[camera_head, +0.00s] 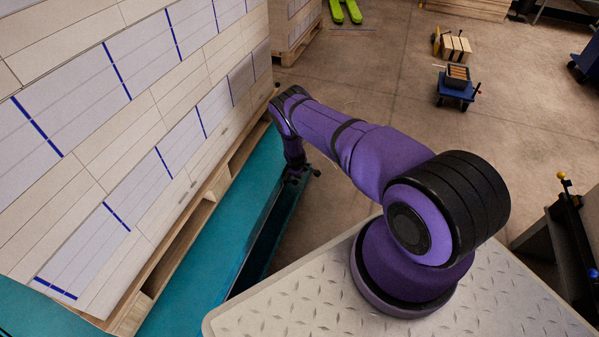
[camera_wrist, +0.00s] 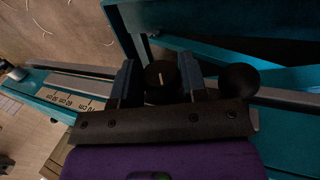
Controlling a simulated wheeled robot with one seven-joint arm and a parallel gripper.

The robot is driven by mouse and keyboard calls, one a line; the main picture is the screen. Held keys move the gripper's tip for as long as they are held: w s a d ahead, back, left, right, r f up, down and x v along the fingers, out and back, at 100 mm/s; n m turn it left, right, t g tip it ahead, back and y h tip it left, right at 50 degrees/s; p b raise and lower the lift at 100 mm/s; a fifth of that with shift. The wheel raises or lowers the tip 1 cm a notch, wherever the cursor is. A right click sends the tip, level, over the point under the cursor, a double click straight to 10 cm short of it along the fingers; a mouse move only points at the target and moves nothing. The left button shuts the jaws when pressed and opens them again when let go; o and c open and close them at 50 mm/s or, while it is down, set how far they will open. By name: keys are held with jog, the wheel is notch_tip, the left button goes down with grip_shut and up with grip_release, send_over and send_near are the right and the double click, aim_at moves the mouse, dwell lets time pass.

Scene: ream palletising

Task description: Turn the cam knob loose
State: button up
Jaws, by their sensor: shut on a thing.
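The cam knob (camera_wrist: 162,82), black and round with a pale line on its face, sits between the two fingers of my gripper (camera_wrist: 158,76) in the wrist view. The fingers are shut on it from left and right. A black ball (camera_wrist: 239,80) stands just right of the right finger. A scale marked in cm (camera_wrist: 68,97) lies to the left along a teal rail. In the head view my gripper (camera_head: 297,174) is low at the far end of the teal frame (camera_head: 225,225); the knob cannot be made out there.
A tall stack of white and blue-striped reams (camera_head: 120,130) on a wooden pallet (camera_head: 180,245) stands close on the left of my arm. A blue cart (camera_head: 456,92) and a small pallet load (camera_head: 455,48) are at the back right. The floor between is clear.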

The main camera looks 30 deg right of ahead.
dwell(0.4)
jog(key=o, duration=0.9)
jog(key=shift+o, duration=0.2)
jog(key=v, duration=1)
jog(key=shift+s+a+r, duration=0.2)
jog(key=shift+a+r, duration=0.05)
jog(key=shift+r, duration=0.05)
